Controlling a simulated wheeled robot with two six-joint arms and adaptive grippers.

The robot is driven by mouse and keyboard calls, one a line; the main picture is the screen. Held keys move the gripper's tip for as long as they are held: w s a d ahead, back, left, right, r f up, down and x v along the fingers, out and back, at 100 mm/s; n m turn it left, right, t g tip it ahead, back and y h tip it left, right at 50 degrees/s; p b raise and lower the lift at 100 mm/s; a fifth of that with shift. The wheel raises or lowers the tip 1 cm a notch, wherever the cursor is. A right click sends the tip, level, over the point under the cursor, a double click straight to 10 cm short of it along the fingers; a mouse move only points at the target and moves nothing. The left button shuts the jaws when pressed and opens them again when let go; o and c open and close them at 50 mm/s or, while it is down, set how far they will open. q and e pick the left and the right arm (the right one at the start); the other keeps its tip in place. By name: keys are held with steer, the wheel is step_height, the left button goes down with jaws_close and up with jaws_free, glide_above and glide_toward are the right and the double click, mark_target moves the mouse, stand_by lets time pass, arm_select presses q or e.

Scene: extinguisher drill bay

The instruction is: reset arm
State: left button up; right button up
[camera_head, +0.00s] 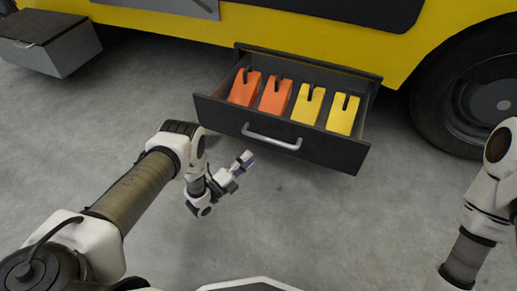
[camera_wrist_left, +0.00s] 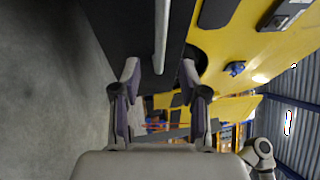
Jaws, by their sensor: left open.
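My left gripper (camera_head: 243,165) is over the floor in front of the open drawer, below and left of its handle in the head view. It is empty, with its two fingers spread apart in the left wrist view (camera_wrist_left: 160,82). The dark drawer (camera_head: 216,112) is pulled out from the yellow vehicle, and its silver handle (camera_head: 271,137) is clear of the gripper. The handle also shows in the left wrist view (camera_wrist_left: 161,35), beyond the fingers. My right arm shows at the right edge of the head view; its gripper is not seen.
Two orange blocks (camera_head: 245,88) (camera_head: 274,96) and two yellow blocks (camera_head: 308,105) (camera_head: 342,115), each notched, sit in the drawer. A black wheel (camera_head: 488,100) stands to the right. A grey box (camera_head: 48,47) is at the far left. The concrete floor is otherwise clear.

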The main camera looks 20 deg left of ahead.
arm_select(q)
steer(key=shift+s+a+f, duration=0.15)
steer(key=shift+s+a, duration=0.1)
steer(key=shift+s, duration=0.3)
